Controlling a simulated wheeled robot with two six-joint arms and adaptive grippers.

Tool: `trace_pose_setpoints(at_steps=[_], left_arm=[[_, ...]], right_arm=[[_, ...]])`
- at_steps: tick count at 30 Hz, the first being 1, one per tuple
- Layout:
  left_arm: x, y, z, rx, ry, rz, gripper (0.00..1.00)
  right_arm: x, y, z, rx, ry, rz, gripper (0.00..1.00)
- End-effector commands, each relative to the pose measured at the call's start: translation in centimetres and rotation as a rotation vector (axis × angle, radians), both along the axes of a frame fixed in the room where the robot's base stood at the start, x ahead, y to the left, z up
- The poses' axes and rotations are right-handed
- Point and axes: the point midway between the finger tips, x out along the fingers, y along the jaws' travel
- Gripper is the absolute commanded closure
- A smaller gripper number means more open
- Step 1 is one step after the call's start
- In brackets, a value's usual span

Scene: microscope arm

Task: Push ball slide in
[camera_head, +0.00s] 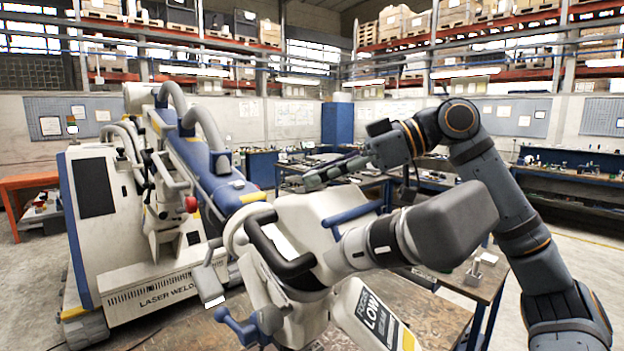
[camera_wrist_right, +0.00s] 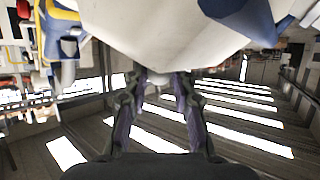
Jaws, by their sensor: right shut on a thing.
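The white microscope head (camera_head: 330,220) with grey-black handles and blue knobs fills the middle of the head view, on an arm of the laser welder. Which of its parts is the ball slide I cannot tell. My right gripper (camera_head: 316,178) reaches in from the right, behind and above the head, fingers pointing left. In the right wrist view its two fingers (camera_wrist_right: 163,78) end at the edge of the white housing (camera_wrist_right: 160,35), which hides their tips. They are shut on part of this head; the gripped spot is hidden. My left gripper is not in view.
The large laser welder (camera_head: 95,225) stands at left. A dark grey rounded block (camera_head: 452,222) juts right from the head, close below my right arm. A bench (camera_head: 490,272) is at right. A blue cabinet (camera_head: 337,122) and shelves stand behind.

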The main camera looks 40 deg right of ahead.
Motion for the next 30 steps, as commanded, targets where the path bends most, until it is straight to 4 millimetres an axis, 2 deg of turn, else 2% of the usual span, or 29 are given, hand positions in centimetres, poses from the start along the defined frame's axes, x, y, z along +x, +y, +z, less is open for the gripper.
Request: trace_pose_setpoints(at_steps=[8,9,13,14,23,30], left_arm=[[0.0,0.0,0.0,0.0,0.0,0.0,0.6],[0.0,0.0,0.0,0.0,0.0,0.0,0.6],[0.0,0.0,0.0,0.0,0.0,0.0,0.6],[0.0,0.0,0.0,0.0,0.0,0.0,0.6],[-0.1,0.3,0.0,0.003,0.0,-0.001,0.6],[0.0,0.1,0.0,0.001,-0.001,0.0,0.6]], right_arm=[[0.1,-0.4,0.1,-0.001,-0.003,-0.003,1.0],[0.1,-0.4,0.1,-0.001,-0.003,-0.003,0.72],[0.1,-0.3,0.0,-0.001,-0.002,-0.002,0.54],[0.1,-0.3,0.0,0.0,-0.002,-0.003,0.52],[0.0,-0.3,0.1,0.0,-0.002,-0.001,0.52],[-0.1,-0.3,1.9,0.008,-0.012,0.008,0.52]])
